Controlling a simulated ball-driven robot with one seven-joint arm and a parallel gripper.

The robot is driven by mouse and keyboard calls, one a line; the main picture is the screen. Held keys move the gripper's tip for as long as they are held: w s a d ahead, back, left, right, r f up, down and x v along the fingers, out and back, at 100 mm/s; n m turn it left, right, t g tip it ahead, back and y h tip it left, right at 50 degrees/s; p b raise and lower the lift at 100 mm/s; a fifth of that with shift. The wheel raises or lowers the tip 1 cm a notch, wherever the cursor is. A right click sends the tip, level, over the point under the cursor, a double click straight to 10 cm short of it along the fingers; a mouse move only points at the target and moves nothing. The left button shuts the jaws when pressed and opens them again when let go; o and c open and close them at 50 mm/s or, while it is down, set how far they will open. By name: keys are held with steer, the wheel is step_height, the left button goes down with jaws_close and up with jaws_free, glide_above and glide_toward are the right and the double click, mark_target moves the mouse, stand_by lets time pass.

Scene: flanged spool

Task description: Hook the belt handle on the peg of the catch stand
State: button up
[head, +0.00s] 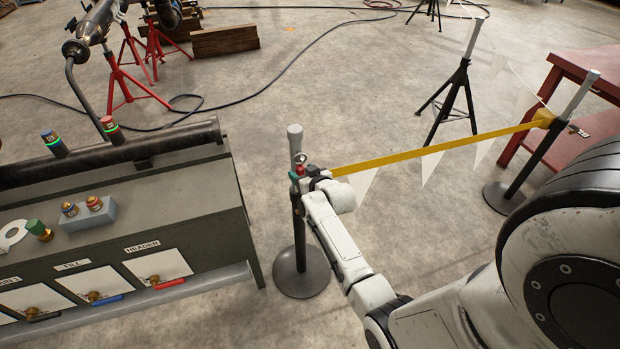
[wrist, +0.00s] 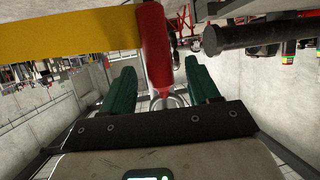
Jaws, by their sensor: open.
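The catch stand (head: 299,245) is a dark post with a grey top and a round base. The red belt handle (head: 301,171) is at the post's upper part, at the end of the taut yellow belt (head: 430,148). A small metal piece shows by the handle; whether it is hooked on the peg I cannot tell. My gripper (head: 297,178) is at the handle with its green fingers apart. In the wrist view, the red handle (wrist: 154,45) stands between the open fingers of my gripper (wrist: 161,80), with a gap to the left finger and a metal loop below it.
The belt runs to a yellow head (head: 543,118) on another stand at right, beside a red table (head: 572,85). White pennants hang along a line there. A grey control bench (head: 205,215) stands close left of the catch stand. Open concrete floor lies behind.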

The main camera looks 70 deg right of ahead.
steer(key=v, duration=1)
steer(key=shift+r, duration=0.1)
steer(key=a+f+n+g+y, duration=0.35)
steer(key=a+y, duration=0.35)
steer(key=a, duration=1.1)
steer(key=s+a+r+n+g+y, duration=0.1)
steer(key=s+a+n+g, duration=0.3)
steer(key=s+a, duration=0.7)
steer(key=shift+s+a+g+y, duration=0.25)
steer(key=shift+a+g+y, duration=0.15)
steer(key=shift+a+g, duration=0.4)
steer(key=shift+r, duration=0.15)
